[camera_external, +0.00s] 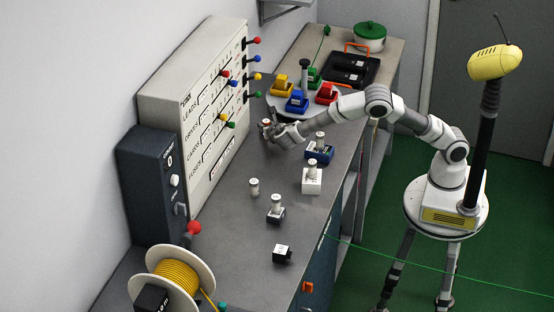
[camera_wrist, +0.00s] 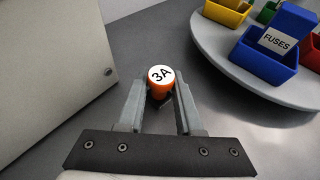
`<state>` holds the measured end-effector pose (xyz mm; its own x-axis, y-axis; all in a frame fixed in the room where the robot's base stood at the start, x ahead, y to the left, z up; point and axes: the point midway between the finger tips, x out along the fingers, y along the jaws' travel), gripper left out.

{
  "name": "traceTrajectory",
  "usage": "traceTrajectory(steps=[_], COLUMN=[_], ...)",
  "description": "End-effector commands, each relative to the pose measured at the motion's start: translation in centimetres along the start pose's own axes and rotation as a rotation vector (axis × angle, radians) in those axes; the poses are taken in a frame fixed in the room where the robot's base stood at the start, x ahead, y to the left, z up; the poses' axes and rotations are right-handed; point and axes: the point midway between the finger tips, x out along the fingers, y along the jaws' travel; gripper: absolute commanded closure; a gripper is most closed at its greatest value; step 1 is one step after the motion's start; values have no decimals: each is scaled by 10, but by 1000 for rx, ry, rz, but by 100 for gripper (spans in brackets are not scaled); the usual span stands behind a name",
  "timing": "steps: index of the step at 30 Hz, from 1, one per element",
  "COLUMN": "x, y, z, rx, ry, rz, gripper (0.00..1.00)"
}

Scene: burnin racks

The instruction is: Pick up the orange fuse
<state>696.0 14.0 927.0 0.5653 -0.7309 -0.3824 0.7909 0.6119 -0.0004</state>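The orange fuse (camera_wrist: 160,86) has a white top marked 3A. In the wrist view it stands between the two fingertips of my gripper (camera_wrist: 161,98). The fingers flank it closely on the left and right. Whether they press on it cannot be made out. In the external view my gripper (camera_external: 272,131) is low over the grey bench near the panel. The fuse (camera_external: 266,122) shows there only as a small pale and orange shape, partly hidden by the fingers. A dark shape shows beneath the fuse in the wrist view.
A round tray (camera_external: 277,108) with yellow, blue, red and green bins stands just behind; the blue bin (camera_wrist: 263,62) is labelled FUSES. The pale panel (camera_external: 203,117) with coloured plugs rises at left. Several white-topped pieces, including one in a blue holder (camera_external: 319,155), stand nearer on the bench.

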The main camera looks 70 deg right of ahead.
Motion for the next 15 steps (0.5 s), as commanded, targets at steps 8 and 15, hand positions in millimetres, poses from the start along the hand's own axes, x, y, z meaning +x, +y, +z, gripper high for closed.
traceTrajectory(steps=[8,15], x=[0,-1], y=[0,0], z=[0,1], rx=[1,1], ry=[0,0], rz=[0,0], gripper=[100,100])
